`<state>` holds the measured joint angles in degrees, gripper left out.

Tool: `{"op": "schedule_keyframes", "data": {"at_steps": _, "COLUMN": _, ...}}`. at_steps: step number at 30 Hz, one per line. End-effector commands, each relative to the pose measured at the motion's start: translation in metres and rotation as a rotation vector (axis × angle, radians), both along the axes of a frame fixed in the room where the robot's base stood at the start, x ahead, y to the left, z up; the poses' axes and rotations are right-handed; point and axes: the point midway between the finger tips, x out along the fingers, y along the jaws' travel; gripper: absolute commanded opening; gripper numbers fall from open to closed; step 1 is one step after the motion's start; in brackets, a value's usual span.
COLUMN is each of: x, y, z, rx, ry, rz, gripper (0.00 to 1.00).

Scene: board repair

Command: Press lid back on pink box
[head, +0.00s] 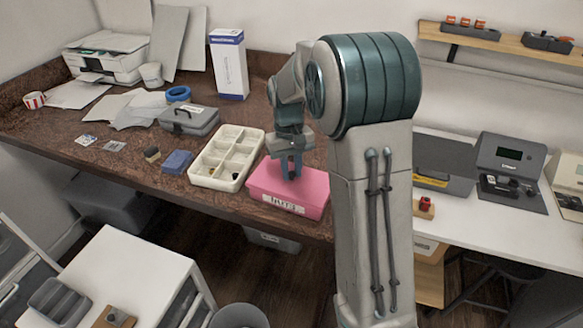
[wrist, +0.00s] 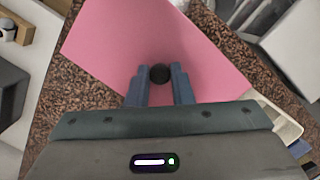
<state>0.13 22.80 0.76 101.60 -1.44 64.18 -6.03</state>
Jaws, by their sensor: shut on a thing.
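The pink box (head: 308,207) sits near the front edge of the brown table, with a white label on its front. Its pink lid (head: 312,180) lies on top of it, and the lid's flat top fills much of the wrist view (wrist: 150,40). A dark round knob (wrist: 160,73) stands on the lid. My gripper (head: 290,172) points down over the lid, and in the wrist view its two fingers (wrist: 160,85) are on either side of the knob, shut on it. Whether the lid is fully seated all round cannot be told.
A white compartment tray (head: 209,184) stands just left of the pink box. A blue block (head: 178,162), a grey case (head: 190,121) and a tall white-and-blue carton (head: 229,65) are farther left and back. The table's front edge is close to the box.

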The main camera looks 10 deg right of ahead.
Motion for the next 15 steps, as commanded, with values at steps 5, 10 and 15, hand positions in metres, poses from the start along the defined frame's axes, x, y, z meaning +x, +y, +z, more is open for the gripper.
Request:
{"op": "schedule_keyframes", "data": {"at_steps": 5, "x": -0.0001, "y": 0.0000, "z": -0.0034, "rx": 0.000, "ry": 0.000, "rz": 0.000, "gripper": 0.00}}
{"op": "schedule_keyframes", "data": {"at_steps": 10, "x": -0.0001, "y": 0.0000, "z": -0.0060, "rx": 0.000, "ry": 0.001, "rz": 0.000, "gripper": 0.00}}
{"op": "schedule_keyframes", "data": {"at_steps": 15, "x": -0.0001, "y": 0.0000, "z": -0.0085, "rx": 0.000, "ry": 0.001, "rz": 0.000, "gripper": 0.00}}
